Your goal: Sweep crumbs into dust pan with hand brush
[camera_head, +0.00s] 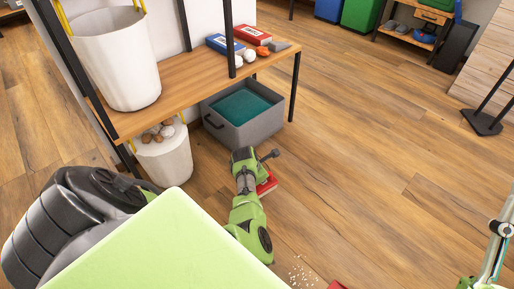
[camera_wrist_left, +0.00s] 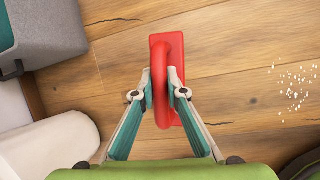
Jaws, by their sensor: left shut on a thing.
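The red hand brush (camera_head: 267,186) is by the floor in front of the grey bin. In the left wrist view the brush (camera_wrist_left: 160,50) has a rounded red handle between the two fingers. My left gripper (camera_wrist_left: 162,92) is shut on that handle; its fingers are mostly hidden behind the arm in the head view. White crumbs (camera_head: 302,274) lie scattered on the floor to the right of the brush, also in the left wrist view (camera_wrist_left: 293,86). A red piece (camera_head: 338,285), perhaps the dust pan, is cut off at the bottom edge. Part of my right gripper (camera_head: 496,248) shows at the right edge.
A wooden shelf (camera_head: 180,84) with black posts stands at upper left, bearing a white basket (camera_head: 118,60) and boxes. The grey bin (camera_head: 242,115) and a white basket (camera_head: 165,158) stand below. A black stand (camera_head: 482,122) is at right. The middle floor is clear.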

